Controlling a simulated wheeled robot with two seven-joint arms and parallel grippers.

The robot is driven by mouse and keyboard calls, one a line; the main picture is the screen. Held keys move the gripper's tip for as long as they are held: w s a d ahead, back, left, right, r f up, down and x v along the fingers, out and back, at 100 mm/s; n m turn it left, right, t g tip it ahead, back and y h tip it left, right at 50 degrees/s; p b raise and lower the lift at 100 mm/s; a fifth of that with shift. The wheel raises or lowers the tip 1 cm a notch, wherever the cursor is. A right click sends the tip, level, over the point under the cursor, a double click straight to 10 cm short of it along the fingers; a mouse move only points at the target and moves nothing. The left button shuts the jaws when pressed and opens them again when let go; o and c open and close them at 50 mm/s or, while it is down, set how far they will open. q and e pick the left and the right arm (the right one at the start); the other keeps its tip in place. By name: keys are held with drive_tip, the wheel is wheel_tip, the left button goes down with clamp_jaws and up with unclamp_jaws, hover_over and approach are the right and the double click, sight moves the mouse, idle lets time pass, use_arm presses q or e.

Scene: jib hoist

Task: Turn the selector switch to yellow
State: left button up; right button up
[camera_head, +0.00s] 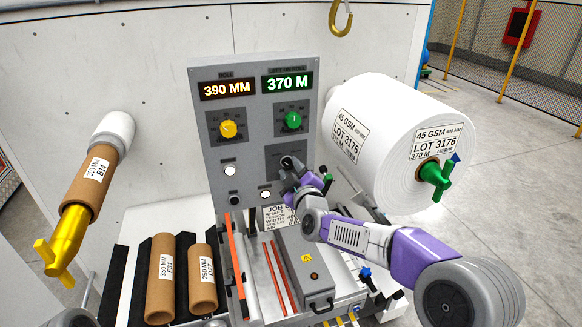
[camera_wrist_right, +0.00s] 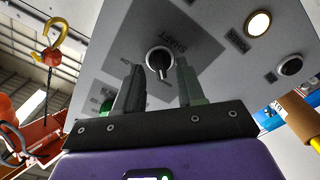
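In the head view the switch (camera_head: 287,160) is partly covered by my right gripper (camera_head: 291,172). In the wrist view the right gripper (camera_wrist_right: 158,88) is open, one finger on each side below the knob, with nothing between them. Whether the fingertips touch the knob cannot be told. No yellow mark by this switch can be made out. My left gripper is not in view.
The control panel (camera_head: 220,160) also carries a yellow dial (camera_head: 229,128), a green dial (camera_head: 291,120) and lit displays. A large white roll (camera_head: 390,150) stands right of it. Cardboard cores (camera_head: 162,280) and a grey box (camera_head: 303,270) lie below. A hook (camera_head: 340,20) hangs above.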

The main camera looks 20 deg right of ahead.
drive_tip(key=shift+w, duration=0.4)
clamp_jaws()
